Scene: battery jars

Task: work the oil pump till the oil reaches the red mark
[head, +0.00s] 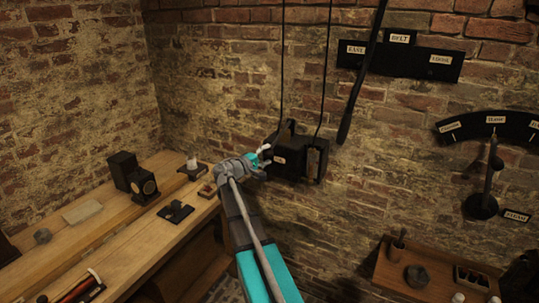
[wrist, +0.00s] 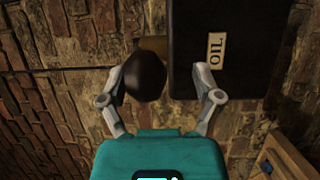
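The oil pump is a black box (head: 288,158) on the brick wall, with a small pale label. In the wrist view the box (wrist: 208,30) fills the upper right, and its label reads OIL. A dark rounded knob (wrist: 145,76) with a tan part behind it stands beside the box's left edge. My gripper (wrist: 163,80) is open, its two grey fingers wide apart, with the knob between them nearer the left finger. I cannot tell whether that finger touches it. In the head view my gripper (head: 264,158) is at the box's left side. I cannot make out any oil level or red mark.
A wooden bench (head: 120,228) on the left carries dark boxes and small parts. Two black rods or cables run up from the pump. A dark lever (head: 362,75) hangs to its right. A dial (head: 490,126) and a small shelf (head: 385,268) are at the right.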

